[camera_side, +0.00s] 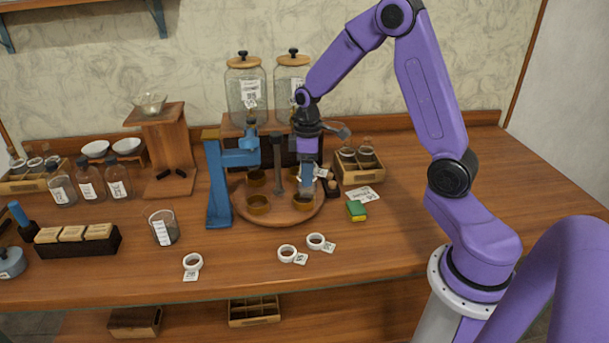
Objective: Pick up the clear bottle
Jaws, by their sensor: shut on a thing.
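My purple arm reaches over the back middle of the table, and my gripper (307,155) points down above a round wooden turntable (280,217). The gripper is shut on what looks like a small clear bottle (307,178), held upright over the front right amber dish (303,201). The bottle's upper part is hidden by the gripper, and I cannot tell whether its bottom touches the dish. Several other clear bottles with dark caps and white labels (90,187) stand at the left back of the table.
A blue stand (217,185) rises at the turntable's left, and a dark post (278,165) stands on it. Two large glass jars (246,92) are behind. A wooden crate (360,170) and green sponge (356,210) are to the right. The right tabletop is clear.

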